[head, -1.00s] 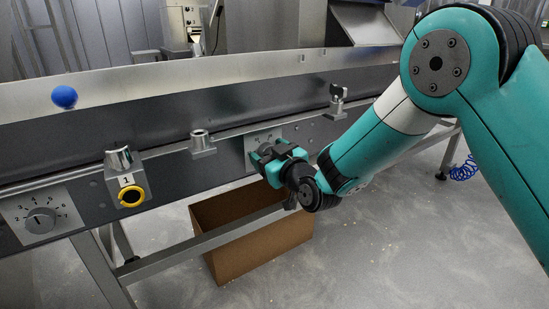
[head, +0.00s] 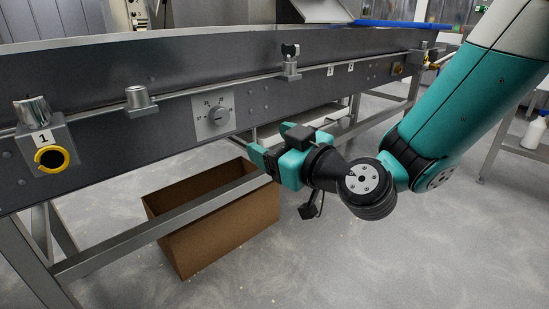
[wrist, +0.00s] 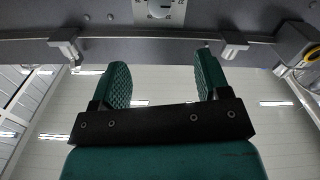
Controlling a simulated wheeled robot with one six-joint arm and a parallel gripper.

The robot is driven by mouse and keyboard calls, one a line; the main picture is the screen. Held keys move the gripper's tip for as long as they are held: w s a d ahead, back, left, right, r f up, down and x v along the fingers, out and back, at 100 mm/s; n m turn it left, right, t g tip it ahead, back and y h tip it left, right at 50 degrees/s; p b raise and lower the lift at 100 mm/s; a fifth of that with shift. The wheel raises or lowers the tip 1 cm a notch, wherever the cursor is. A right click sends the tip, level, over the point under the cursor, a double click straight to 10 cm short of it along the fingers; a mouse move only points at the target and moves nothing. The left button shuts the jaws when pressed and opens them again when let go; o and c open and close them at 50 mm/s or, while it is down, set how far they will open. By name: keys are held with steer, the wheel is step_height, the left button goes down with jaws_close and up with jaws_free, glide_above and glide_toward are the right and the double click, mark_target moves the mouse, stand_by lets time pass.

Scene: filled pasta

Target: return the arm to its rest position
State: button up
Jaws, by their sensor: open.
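My gripper (head: 262,160) is in the head view, in front of the machine's front panel, below and to the right of a dial (head: 217,116). Its jaws are open and nothing is between them. In the wrist view the two green fingers (wrist: 163,80) stand apart, with the edge of the machine and a dial (wrist: 160,8) beyond them at the top. My teal arm reaches in from the right of the head view, bent at the wrist.
An open cardboard box (head: 235,232) stands on the floor below the gripper. The long grey machine (head: 170,70) carries a yellow-ringed button (head: 51,158) and a key switch (head: 290,62). A white bottle (head: 534,133) is at the right. The floor at front right is clear.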

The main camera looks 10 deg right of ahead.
steer(key=shift+s+d, duration=0.1)
steer(key=shift+s, duration=0.1)
steer(key=s+a+r+n+g+p, duration=0.2)
steer(key=s+r+g+p, duration=0.6)
steer(key=s+g+p, duration=0.15)
steer(key=s+d+r+m+g+h+p, duration=0.45)
steer(key=s+d+p, duration=0.35)
steer(key=s, duration=0.4)
step_height(320, 180, up, 38)
steer(key=d+g+h+p, duration=0.1)
steer(key=p, duration=3.5)
steer(key=shift+s+d+f, duration=0.2)
steer(key=shift+s+d, duration=0.05)
steer(key=shift+d, duration=0.15)
